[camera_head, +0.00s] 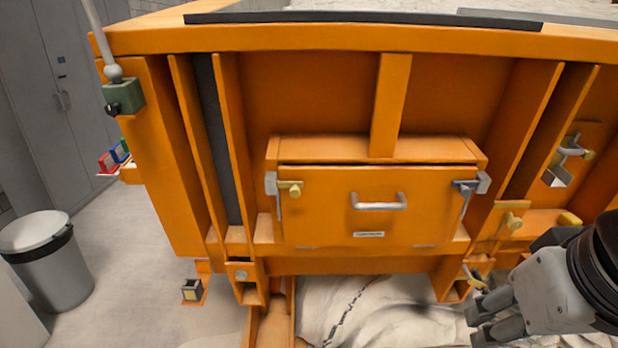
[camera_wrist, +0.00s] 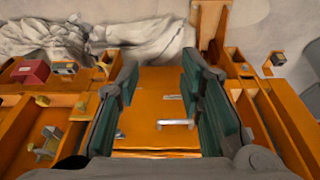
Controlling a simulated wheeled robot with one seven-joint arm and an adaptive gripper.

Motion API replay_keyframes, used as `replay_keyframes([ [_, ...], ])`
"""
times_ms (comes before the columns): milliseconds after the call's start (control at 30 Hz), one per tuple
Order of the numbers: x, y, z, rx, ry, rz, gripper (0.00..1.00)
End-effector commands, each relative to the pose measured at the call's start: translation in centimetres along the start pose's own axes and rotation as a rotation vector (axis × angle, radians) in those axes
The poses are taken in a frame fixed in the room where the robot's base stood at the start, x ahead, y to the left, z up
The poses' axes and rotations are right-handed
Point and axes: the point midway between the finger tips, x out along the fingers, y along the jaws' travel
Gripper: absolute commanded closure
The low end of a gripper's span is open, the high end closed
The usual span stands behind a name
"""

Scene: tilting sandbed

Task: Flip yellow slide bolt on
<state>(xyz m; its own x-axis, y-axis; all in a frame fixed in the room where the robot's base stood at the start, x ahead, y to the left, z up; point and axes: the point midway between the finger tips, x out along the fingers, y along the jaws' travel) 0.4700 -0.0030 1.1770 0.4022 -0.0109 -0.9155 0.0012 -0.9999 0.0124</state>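Several small yellow-knobbed fittings show on the orange sandbed frame in the head view; I cannot tell for sure which is the slide bolt. One yellow knob (camera_head: 513,221) sits on a plate right of the drawer-like front panel (camera_head: 330,225). A yellow-handled fitting (camera_head: 474,277) is below it. A yellow-knobbed latch (camera_head: 295,190) is at the panel's upper left. My gripper (camera_head: 478,323) is at the lower right, apart from the frame. In the wrist view my gripper (camera_wrist: 159,65) is open and empty, its fingers spread before the panel.
A silver handle (camera_head: 379,202) crosses the panel, with a blue-marked latch (camera_head: 467,187) at its right. A metal bracket with a yellow knob (camera_head: 571,150) is farther right. Pale crumpled cloth-like material (camera_head: 350,300) lies below. A grey bin (camera_head: 48,262) stands left on open floor.

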Motion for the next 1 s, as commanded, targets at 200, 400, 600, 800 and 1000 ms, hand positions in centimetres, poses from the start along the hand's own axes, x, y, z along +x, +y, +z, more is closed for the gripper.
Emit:
replay_keyframes([
  [200, 1.5, -1.5, -2.6, -0.086, 0.056, -0.042, 1.0],
  [400, 4.8, -5.7, -8.8, -0.287, 0.217, -0.123, 1.0],
  [600, 8.0, -10.6, -14.6, -0.48, 0.405, -0.157, 1.0],
  [800, 10.8, -15.4, -19.0, -0.647, 0.592, -0.129, 1.0],
  [1000, 13.3, -19.9, -22.2, -0.803, 0.772, -0.037, 1.0],
])
